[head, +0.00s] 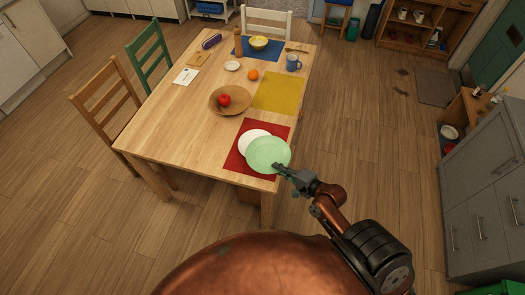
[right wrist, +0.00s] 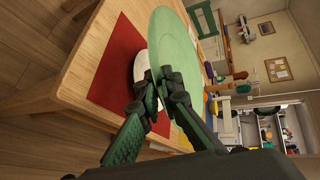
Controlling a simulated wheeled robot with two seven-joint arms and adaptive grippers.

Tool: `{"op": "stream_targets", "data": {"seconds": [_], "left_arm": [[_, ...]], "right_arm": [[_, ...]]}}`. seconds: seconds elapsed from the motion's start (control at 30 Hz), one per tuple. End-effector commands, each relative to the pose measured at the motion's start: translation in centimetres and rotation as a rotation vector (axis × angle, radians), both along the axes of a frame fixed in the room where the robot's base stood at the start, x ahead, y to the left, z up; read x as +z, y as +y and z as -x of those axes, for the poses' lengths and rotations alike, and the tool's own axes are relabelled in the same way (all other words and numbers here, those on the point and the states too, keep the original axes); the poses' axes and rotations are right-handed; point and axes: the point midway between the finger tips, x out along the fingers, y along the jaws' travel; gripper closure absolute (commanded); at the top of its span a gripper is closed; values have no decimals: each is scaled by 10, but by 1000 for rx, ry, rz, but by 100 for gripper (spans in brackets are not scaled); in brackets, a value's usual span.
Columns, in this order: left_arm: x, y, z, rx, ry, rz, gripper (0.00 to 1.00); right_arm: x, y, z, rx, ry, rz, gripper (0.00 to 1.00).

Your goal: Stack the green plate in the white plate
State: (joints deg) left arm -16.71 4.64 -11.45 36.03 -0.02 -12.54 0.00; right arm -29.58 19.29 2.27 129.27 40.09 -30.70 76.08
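The green plate (head: 268,153) is held by its near edge in my right gripper (head: 279,168). In the right wrist view the fingers (right wrist: 160,92) are closed on the rim of the green plate (right wrist: 172,45). The white plate (head: 252,139) lies on the red placemat (head: 238,164) at the table's near right corner. The green plate overlaps it in the head view and hides its near right part. In the right wrist view the white plate (right wrist: 141,66) shows below the green plate, and the green plate appears raised above it. My left gripper is not in view.
A wooden bowl (head: 213,103) with a red apple (head: 225,99) stands beyond the plates. A yellow placemat (head: 278,94), an orange (head: 253,75) and a blue mug (head: 293,62) are farther back. Chairs line the left side. The table's near left part is clear.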

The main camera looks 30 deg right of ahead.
Motion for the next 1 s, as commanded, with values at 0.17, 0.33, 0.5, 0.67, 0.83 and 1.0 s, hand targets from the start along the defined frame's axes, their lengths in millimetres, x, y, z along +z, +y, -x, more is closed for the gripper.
{"op": "stream_targets", "data": {"seconds": [0.17, 0.33, 0.5, 0.67, 0.83, 1.0], "left_arm": [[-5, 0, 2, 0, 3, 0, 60], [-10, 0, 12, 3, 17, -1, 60], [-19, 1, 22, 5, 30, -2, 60], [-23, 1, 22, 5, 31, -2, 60], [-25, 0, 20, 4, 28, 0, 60], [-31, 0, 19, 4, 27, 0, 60]], "right_arm": [[-16, -13, -42, 2, -7, 2, 100], [-34, -26, -80, 2, -5, 2, 100], [-68, -33, -102, 1, -3, 1, 100], [-82, -38, -114, 2, -5, 1, 100], [-89, -39, -120, 2, -4, -1, 100], [-114, -40, -121, 1, -1, 0, 100]]}}
